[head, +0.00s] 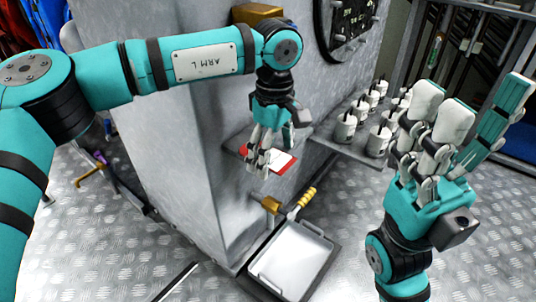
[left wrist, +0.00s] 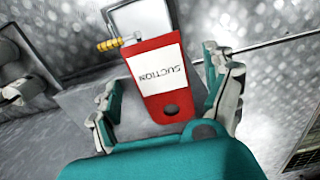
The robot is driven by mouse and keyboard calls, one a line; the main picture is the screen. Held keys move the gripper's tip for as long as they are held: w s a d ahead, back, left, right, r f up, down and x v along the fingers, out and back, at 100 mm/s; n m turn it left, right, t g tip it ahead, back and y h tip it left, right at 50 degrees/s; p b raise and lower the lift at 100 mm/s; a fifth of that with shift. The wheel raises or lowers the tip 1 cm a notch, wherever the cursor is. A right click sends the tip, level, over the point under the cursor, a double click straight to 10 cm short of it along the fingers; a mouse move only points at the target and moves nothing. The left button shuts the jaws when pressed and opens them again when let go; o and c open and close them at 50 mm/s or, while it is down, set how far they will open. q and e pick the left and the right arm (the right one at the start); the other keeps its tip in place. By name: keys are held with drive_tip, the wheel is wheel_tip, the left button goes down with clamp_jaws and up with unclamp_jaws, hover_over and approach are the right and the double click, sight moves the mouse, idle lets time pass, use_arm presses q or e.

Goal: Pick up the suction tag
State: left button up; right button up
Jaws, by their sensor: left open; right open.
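The suction tag (head: 282,163) is red with a white label and lies on a small grey shelf (head: 237,141) on the side of the metal cabinet. In the left wrist view the tag (left wrist: 158,80) shows its printed word and a round hole at its near end. My left gripper (head: 262,160) is open just above the tag and hides part of it in the head view. In the left wrist view its fingers (left wrist: 168,88) stand apart on either side of the tag. I cannot tell whether they touch it. My right gripper (head: 452,120) is open and empty at the right, fingers up.
A tray (head: 365,152) with several white cups (head: 345,128) is fixed to the cabinet right of the tag. Below are a yellow-handled valve (head: 300,203) and a pale drip pan (head: 292,262). The cabinet wall (head: 215,170) stands close to my left gripper.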

use_arm(q)
drive_tip(key=shift+f, duration=0.1)
drive_tip(key=c, duration=0.8)
drive_tip(key=shift+s, duration=0.1)
drive_tip(key=shift+c, duration=1.3)
drive_tip(key=shift+f, duration=0.1)
